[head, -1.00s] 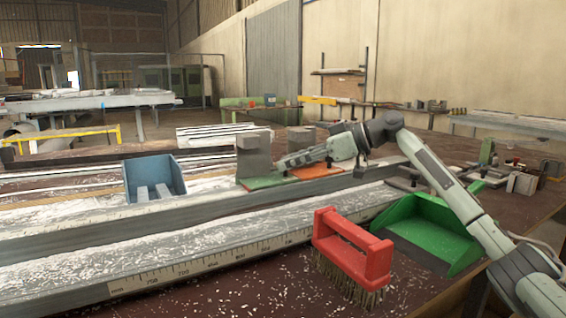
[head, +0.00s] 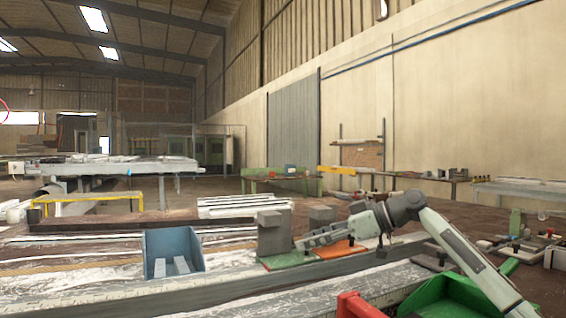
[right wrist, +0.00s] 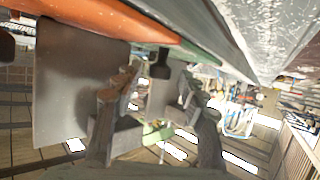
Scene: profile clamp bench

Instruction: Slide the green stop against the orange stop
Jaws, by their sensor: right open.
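The green stop, a grey block on a green base (head: 285,261), sits on the long metal rail. The orange stop, a grey block (head: 322,215) on an orange base (head: 342,250), sits to its right. Their bases look close together; any gap is hard to see. My right gripper (head: 303,242) reaches in from the right, its tips just right of the green stop's block. In the right wrist view the gripper (right wrist: 158,92) is open, with a black knob (right wrist: 160,64) visible between its fingers. The orange base (right wrist: 110,16) and green base (right wrist: 194,46) edge the top. My left gripper is not in view.
A blue open-fronted holder (head: 172,250) with grey bars stands left of the green stop. A red brush (head: 358,306) and a green dustpan (head: 452,297) lie in front, near my right arm. Small clamps and blocks lie at the right of the bench.

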